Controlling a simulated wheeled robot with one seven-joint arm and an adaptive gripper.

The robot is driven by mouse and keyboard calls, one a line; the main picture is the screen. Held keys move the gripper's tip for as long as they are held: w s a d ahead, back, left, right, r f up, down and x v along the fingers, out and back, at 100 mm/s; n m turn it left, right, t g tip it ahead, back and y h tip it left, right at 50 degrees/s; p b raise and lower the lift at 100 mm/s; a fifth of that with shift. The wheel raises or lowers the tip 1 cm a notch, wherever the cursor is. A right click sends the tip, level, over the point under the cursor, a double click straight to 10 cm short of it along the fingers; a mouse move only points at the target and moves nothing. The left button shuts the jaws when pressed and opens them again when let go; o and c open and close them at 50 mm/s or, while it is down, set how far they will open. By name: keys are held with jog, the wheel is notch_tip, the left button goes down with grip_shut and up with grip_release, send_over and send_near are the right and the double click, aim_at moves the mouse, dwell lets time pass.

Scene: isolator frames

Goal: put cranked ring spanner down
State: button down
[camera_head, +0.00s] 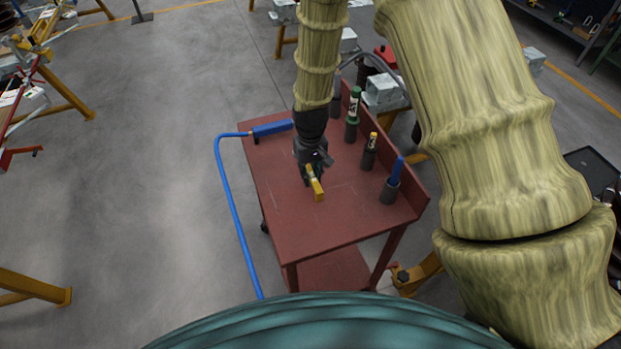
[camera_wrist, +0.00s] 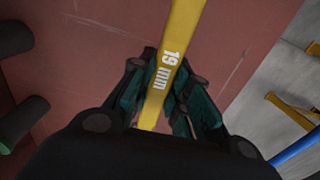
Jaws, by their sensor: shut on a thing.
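A yellow cranked ring spanner (camera_wrist: 178,50) marked "19 mm" lies between the two fingers of my gripper (camera_wrist: 158,95) in the wrist view, and the gripper is shut on it. In the head view my gripper (camera_head: 313,175) is over the middle of the red table (camera_head: 280,215), with the yellow spanner (camera_head: 316,187) showing at its tip. I cannot tell whether the spanner touches the table top. The wrist view shows the red top (camera_wrist: 90,70) beneath it. Part of the spanner is hidden by the gripper and by the picture's edge.
Dark holders stand along the table's right side, with a green bottle-like thing (camera_head: 353,105), a yellow-topped one (camera_head: 371,145) and a blue-handled one (camera_head: 395,175). A blue tool (camera_head: 272,129) with a blue hose (camera_head: 228,195) lies at the far left edge. The front left top is clear.

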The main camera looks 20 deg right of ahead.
aim_at(311, 188)
jog(key=shift+f+p, duration=0.75)
jog(key=shift+f, duration=1)
jog(key=shift+f, duration=0.15)
jog(key=c, duration=1.3)
grip_release()
jog(key=shift+c, duration=0.2)
jog(key=shift+r+b, duration=1.7)
jog(key=shift+r, duration=4.45)
